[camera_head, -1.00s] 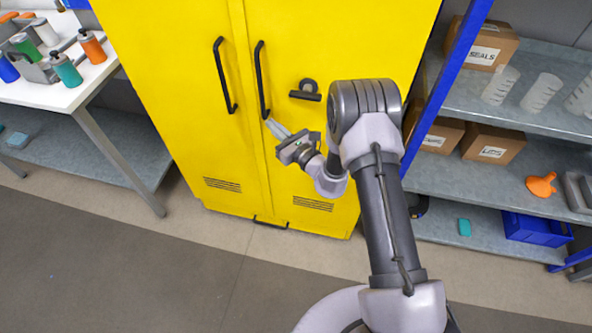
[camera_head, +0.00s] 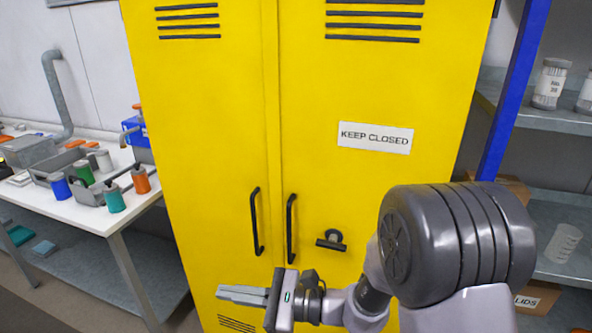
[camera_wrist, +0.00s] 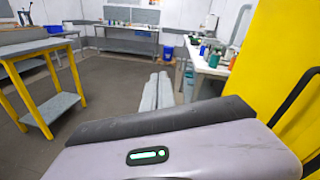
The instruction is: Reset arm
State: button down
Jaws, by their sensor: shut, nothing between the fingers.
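My gripper (camera_head: 222,293) is in front of the lower part of the yellow cabinet (camera_head: 210,130) in the head view, pointing left. Its fingers lie together with nothing between them. In the wrist view the two closed fingers (camera_wrist: 157,90) point out across the room. My arm reaches in from the lower right, with its elbow large at the right of the head view. Both cabinet doors look closed. The left handle (camera_head: 256,221) and right handle (camera_head: 291,228) are above the gripper, and no contact with them shows.
A white bench (camera_head: 80,215) with several bottles stands on the left. Shelving (camera_head: 553,115) with a blue post (camera_head: 515,90) stands on the right. In the wrist view a yellow-legged table (camera_wrist: 40,118) is at left, with open floor (camera_wrist: 110,85) between.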

jog(key=s+d+r+n+g+h, duration=0.2)
jog(key=s+n+h, duration=0.15)
jog(key=s, duration=0.35)
jog(key=s+d+r+n+g+h, duration=0.2)
jog(key=s+d+n, duration=0.15)
jog(key=s, duration=0.25)
jog(key=s+d+r+n+t+h, duration=0.1)
jog(key=s+d+n+t+h, duration=0.1)
jog(key=d+h, duration=0.3)
jog(key=s+d+n+t+h, duration=0.1)
jog(key=d+t+h, duration=0.3)
jog(key=d, duration=0.8)
jog(key=shift+s+r+n+t+h, duration=0.35)
jog(key=shift+n+t, duration=0.05)
jog(key=shift+n, duration=0.5)
